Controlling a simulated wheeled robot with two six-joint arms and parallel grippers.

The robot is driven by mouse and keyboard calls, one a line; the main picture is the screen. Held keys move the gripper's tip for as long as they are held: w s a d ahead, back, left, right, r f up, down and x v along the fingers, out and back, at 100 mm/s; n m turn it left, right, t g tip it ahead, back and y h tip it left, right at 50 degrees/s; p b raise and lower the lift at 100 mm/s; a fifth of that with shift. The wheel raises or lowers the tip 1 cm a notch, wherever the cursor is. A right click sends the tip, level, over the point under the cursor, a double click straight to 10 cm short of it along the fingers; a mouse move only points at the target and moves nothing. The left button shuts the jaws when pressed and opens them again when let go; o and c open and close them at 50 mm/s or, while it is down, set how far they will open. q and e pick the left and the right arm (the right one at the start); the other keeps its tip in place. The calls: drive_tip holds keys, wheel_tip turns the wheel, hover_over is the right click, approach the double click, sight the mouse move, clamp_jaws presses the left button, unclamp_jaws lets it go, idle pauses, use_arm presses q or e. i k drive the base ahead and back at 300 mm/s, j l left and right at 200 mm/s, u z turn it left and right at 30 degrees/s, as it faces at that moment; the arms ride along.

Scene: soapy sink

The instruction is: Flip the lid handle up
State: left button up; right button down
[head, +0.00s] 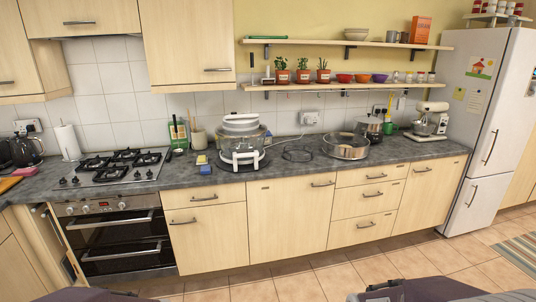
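A countertop cooker with a clear glass bowl (215,142) stands on the grey worktop, right of the hob. Its round white lid (241,125) sits on top of the bowl. A white frame (242,158) shows at the front of the bowl. The lid handle is too small to make out clearly, so I cannot tell its position. Only dark parts of my arms show along the bottom edge, far below the worktop and well apart from the cooker. I see no gripper fingertips.
A yellow sponge (201,159) and a blue block (205,170) lie left of the cooker. A black ring (298,155) and a wide steel pan (345,146) are to its right. Shelves (340,87) hang above. The floor (300,283) before the cabinets is clear.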

sight(249, 115)
drive_tip(key=i+l, duration=0.15)
drive_tip(key=i, duration=0.5)
drive_tip(key=i+l+z, duration=0.15)
drive_tip(key=i, duration=0.55)
drive_tip(key=i+l+u, duration=0.2)
drive_tip(key=i+u, duration=0.2)
drive_tip(key=i+l+u, duration=0.25)
drive_tip(key=u, duration=0.15)
drive_tip(key=i+l+u, duration=0.65)
drive_tip(key=l+u, duration=0.2)
